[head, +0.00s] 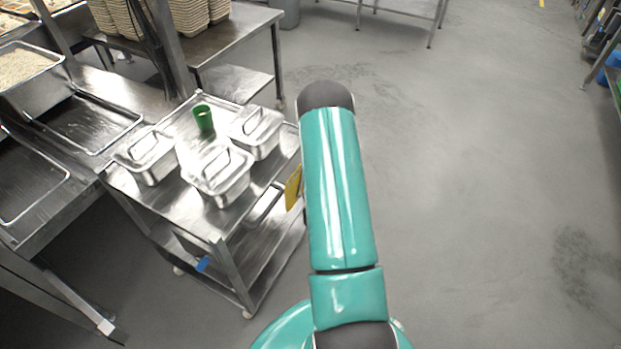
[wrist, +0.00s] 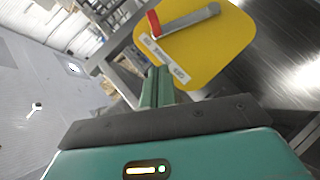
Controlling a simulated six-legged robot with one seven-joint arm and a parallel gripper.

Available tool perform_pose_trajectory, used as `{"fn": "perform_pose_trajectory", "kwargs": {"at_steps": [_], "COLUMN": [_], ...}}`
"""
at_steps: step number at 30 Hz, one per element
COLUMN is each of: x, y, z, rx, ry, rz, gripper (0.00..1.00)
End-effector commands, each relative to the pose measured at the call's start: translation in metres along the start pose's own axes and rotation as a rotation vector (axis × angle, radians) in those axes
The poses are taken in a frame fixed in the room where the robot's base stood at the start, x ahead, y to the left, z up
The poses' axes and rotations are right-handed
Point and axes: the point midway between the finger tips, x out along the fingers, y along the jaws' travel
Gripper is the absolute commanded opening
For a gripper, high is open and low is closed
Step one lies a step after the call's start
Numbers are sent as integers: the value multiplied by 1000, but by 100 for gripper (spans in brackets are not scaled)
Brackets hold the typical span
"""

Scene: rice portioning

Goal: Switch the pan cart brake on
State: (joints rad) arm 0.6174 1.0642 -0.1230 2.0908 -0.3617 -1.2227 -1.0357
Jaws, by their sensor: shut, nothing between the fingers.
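The pan cart (head: 183,218) is a steel two-level trolley at the left of the head view. A yellow plate (head: 293,187) shows at its right side, partly hidden by my arm. In the wrist view the yellow plate (wrist: 215,55) fills the upper middle. On it is a grey lever (wrist: 190,19) with a red piece (wrist: 154,22) at its left end, and a pale label strip (wrist: 165,62) whose print I cannot read. My gripper (wrist: 157,74) is shut and empty, its tips at the plate's lower left edge by the label; I cannot tell whether they touch it.
Lidded steel pans (head: 221,172) and a green cup (head: 204,119) stand on the cart top. A steel counter (head: 60,205) adjoins on the left, and a table (head: 235,42) with stacked containers stands behind. The grey floor (head: 470,190) to the right is clear.

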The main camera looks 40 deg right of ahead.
Motion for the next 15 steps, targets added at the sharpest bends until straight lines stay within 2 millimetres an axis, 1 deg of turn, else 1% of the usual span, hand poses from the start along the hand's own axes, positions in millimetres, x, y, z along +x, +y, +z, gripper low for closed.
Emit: {"fn": "perform_pose_trajectory", "kwargs": {"at_steps": [1,5,6,10,15], "x": [11,36,42,56,65], "y": [0,0,0,1,1], "z": [1,1,6,21,28], "rx": [0,1,1,2,1], "ry": [-1,-1,-4,-3,-1], "rz": [1,0,1,0,0], "gripper": [0,0,0,0,0]}}
